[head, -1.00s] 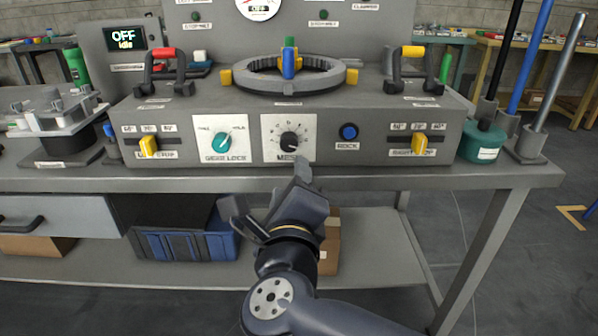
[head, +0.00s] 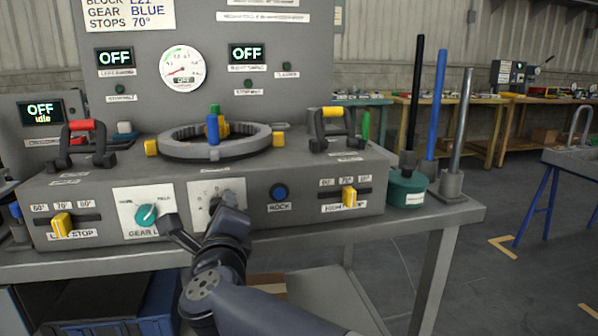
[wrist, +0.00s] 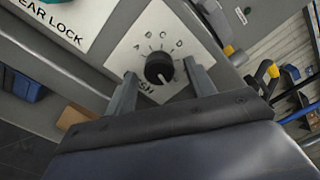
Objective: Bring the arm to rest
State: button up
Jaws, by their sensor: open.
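My gripper (head: 204,216) is open and empty in front of the console, overlapping the MESH plate (head: 199,197) in the head view. In the wrist view the two fingers of my gripper (wrist: 160,82) stand apart, one to each side of the black MESH knob (wrist: 159,68) in the picture. A gap shows between each finger and the knob. The knob is mostly hidden behind my gripper in the head view. I cannot tell how far the fingertips are from the plate.
The console (head: 310,212) stands on a grey bench (head: 440,214). The teal GEAR LOCK knob (head: 146,215) is left of my gripper, the blue ROCK button (head: 279,191) right. Yellow sliders (head: 349,196) sit near both ends. Upright rods (head: 434,105) stand at the right. Floor beyond is open.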

jog(key=p+v, duration=0.3)
jog(key=v, duration=0.8)
jog(key=w+a+n+p, duration=0.3)
jog(key=w+n+p, duration=0.7)
jog(key=n, duration=1.1)
jog(key=p, duration=0.3)
jog(key=shift+w+r+n+p, duration=0.2)
jog(key=shift+w+n+p, duration=0.1)
jog(key=shift+n+p, duration=0.1)
